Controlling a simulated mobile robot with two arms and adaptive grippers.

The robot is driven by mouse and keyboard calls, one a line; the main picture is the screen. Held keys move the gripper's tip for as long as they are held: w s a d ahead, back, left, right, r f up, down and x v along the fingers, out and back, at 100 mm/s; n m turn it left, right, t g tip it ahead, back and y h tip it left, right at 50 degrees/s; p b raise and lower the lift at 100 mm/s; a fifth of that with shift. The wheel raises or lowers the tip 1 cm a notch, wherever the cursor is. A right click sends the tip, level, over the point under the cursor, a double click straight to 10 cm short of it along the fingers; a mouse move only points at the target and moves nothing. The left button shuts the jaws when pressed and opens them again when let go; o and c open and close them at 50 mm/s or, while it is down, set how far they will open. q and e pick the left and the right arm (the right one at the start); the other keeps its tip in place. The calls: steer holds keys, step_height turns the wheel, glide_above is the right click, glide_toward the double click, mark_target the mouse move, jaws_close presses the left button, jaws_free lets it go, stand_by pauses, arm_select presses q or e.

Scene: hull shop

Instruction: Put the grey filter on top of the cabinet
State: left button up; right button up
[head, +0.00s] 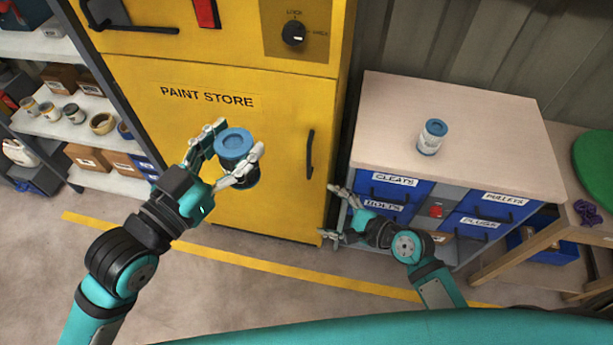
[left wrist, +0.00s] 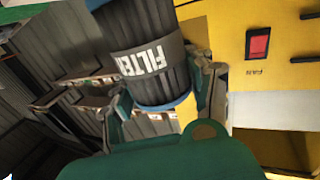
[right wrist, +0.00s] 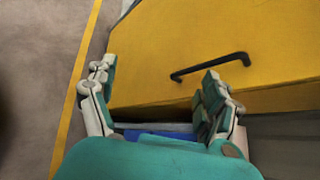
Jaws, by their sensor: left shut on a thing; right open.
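My left gripper (head: 222,158) is shut on the grey filter (head: 236,165), a dark grey cylinder with blue end caps, held up in front of the yellow paint store. The filter also shows in the left wrist view (left wrist: 146,55), with a grey band lettered FILTER. The drawer cabinet (head: 385,118) has a pale wooden top and labelled blue drawers. A white can-shaped filter with blue ends (head: 432,137) stands upright on that top. My right gripper (head: 335,213) is open and empty, low at the cabinet's left front corner.
The yellow paint store (head: 280,95) stands left of the drawer cabinet, its handle (head: 310,154) sticking out. A shelf (head: 70,128) with cans and boxes is at the left. A wooden bench (head: 545,230) stands at the right. The cabinet top is mostly clear around the white filter.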

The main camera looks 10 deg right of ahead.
steer(key=s+a+r+m+y, duration=0.2)
steer(key=a+r+m+y, duration=0.15)
steer(key=r, duration=1.15)
steer(key=y, duration=0.4)
glide_toward(236, 158)
step_height(236, 158, down, 3)
steer(key=w, duration=0.2)
steer(key=shift+g, duration=0.4)
steer(key=x, duration=1.1)
steer(key=shift+w+d+f, duration=0.1)
steer(key=shift+w+d, duration=0.1)
steer(key=shift+w, duration=0.1)
steer(key=c, duration=1.3)
arm_select(q)
steer(key=o, duration=1.3)
steer(key=shift+s, duration=0.15)
arm_select(e)
steer(key=shift+c, duration=0.2)
